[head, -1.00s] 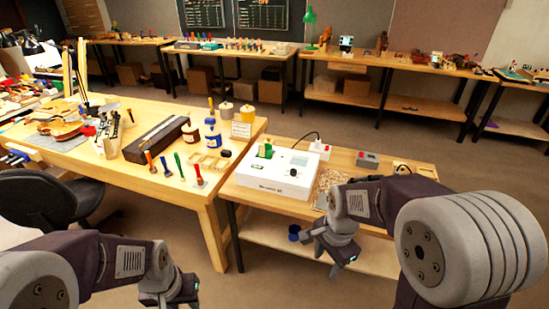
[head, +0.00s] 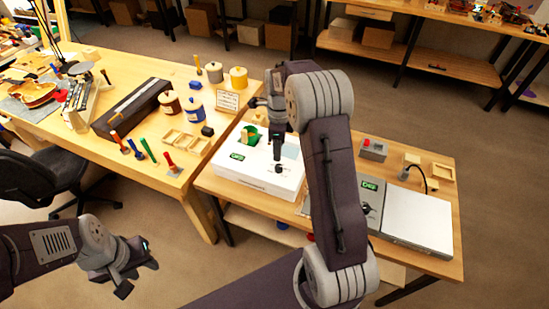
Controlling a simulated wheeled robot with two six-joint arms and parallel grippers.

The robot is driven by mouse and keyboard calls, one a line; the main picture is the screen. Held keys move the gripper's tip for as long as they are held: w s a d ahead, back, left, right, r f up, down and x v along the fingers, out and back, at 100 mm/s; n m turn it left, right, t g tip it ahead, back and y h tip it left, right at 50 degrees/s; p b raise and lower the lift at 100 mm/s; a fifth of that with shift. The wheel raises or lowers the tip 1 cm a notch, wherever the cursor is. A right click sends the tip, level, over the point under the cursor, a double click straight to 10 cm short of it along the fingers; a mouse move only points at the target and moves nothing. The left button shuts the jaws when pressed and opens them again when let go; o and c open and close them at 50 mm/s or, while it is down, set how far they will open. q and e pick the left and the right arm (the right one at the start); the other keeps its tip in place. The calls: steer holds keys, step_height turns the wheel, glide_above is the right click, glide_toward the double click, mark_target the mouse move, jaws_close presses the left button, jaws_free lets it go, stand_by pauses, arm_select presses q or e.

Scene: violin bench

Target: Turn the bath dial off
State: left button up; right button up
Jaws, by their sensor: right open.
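The white bath unit (head: 255,178) stands at the left end of the smaller bench, with a lit green display (head: 237,157) on its top. Its black dial (head: 279,168) shows on the top face, right of the display; its exact setting is too small to read. My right gripper (head: 277,148) points down just above the dial, empty, with a gap that I cannot judge exactly. My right arm hides part of the unit's right side. My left gripper (head: 124,277) hangs over the floor at lower left, empty, far from the bath, its fingers apart.
A grey unit (head: 349,218) with its own green display and dark knob stands to the right, beside a white flat panel (head: 417,219). A grey box with a red button (head: 373,148) sits behind. The wooden bench (head: 180,190) at left holds jars and tools. A chair (head: 35,180) is at left.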

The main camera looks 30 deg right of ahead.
mark_target(278, 166)
steer(key=shift+s+a+f, duration=0.1)
steer(key=shift+s+f, duration=0.05)
step_height(278, 166, down, 9)
steer(key=shift+r, duration=0.1)
jaws_close()
